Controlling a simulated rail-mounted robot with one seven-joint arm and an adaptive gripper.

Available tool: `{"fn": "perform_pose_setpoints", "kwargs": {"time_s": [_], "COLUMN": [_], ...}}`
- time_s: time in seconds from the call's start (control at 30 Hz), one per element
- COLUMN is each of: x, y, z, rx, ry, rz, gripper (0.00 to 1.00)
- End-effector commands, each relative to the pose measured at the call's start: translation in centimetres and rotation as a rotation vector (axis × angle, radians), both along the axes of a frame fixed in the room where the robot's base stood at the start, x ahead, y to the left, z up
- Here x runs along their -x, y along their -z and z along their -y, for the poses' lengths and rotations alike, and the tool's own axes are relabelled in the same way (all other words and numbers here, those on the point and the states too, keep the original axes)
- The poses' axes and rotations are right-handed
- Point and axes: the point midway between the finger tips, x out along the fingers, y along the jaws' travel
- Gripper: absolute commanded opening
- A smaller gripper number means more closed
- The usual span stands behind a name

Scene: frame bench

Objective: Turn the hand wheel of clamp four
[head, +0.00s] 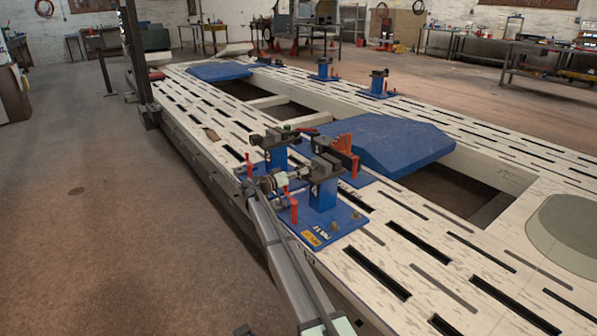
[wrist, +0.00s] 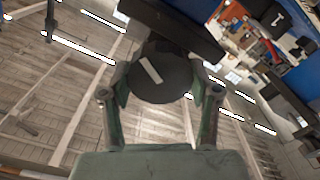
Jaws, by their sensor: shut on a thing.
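Clamp four (head: 322,192) is a blue post with a grey-black vice head and a "4" on it, standing on a blue base plate at the bench's near edge in the head view. Its hand wheel (wrist: 160,85) is a dark round disc with a white stripe in the wrist view. My gripper (wrist: 160,88) has its two greenish fingers on either side of the wheel and is shut on it. In the head view my gripper (head: 278,180) reaches in at the left of the clamp head; the wheel is small and mostly hidden there. The stripe slants in the wrist view.
Another blue clamp (head: 276,152) stands close behind clamp four. Orange-red handles (head: 293,208) rise near my gripper. A blue panel (head: 385,142) lies across the slotted pale frame bench (head: 215,140). More clamps (head: 377,83) stand along the far side. Open floor lies at left.

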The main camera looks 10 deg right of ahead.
Motion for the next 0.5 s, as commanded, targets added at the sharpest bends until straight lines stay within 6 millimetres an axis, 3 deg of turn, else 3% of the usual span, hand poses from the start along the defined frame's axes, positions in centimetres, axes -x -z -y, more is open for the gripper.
{"fn": "perform_pose_setpoints", "kwargs": {"time_s": [0.5], "x": [-0.24], "y": [-0.32], "z": [0.16], "rx": [0.229], "ry": [0.001], "rz": [-0.437], "gripper": [0.27]}}
